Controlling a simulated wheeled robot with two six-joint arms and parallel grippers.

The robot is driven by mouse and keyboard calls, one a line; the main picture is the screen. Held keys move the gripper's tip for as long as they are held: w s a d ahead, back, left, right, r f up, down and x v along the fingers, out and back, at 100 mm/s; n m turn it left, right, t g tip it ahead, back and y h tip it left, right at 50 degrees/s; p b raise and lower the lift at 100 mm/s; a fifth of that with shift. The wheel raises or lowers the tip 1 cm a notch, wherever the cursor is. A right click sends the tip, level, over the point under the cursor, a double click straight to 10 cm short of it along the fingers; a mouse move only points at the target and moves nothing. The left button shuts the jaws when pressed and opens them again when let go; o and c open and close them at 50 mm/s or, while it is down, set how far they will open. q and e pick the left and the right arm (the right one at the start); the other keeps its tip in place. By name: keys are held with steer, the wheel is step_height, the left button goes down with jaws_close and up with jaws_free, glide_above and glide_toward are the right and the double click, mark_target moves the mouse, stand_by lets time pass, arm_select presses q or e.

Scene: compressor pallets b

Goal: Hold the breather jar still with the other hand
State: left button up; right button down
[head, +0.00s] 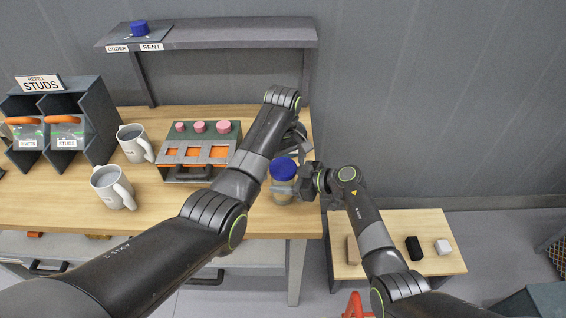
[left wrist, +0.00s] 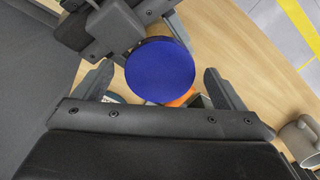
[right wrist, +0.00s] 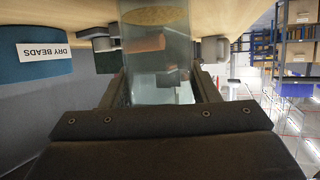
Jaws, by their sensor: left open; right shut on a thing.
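The breather jar stands near the right end of the workbench, with a round blue lid (head: 284,168) over a clear body (head: 281,193). In the right wrist view the clear jar (right wrist: 158,65) sits between the fingers of my right gripper (right wrist: 160,88), which is shut on its side. My left gripper (left wrist: 160,88) is open, with its fingers apart on either side of the blue lid (left wrist: 160,66) in the left wrist view; I cannot tell any contact. In the head view my left arm partly hides the area behind the jar.
A rack with pink-topped pieces (head: 199,127) and two grey mugs (head: 113,187) stand to the left. A stud bin (head: 40,118) is at far left. A shelf (head: 220,36) overhangs the back. A low side table (head: 430,262) holds small blocks. A DRY BEADS label (right wrist: 45,51) shows.

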arm_select(q)
steer(key=shift+r, duration=2.25)
steer(key=shift+r, duration=0.1)
steer(key=shift+c, duration=0.4)
steer(key=shift+r+n, duration=1.6)
steer(key=shift+r, duration=0.05)
steer(key=shift+f, duration=4.05)
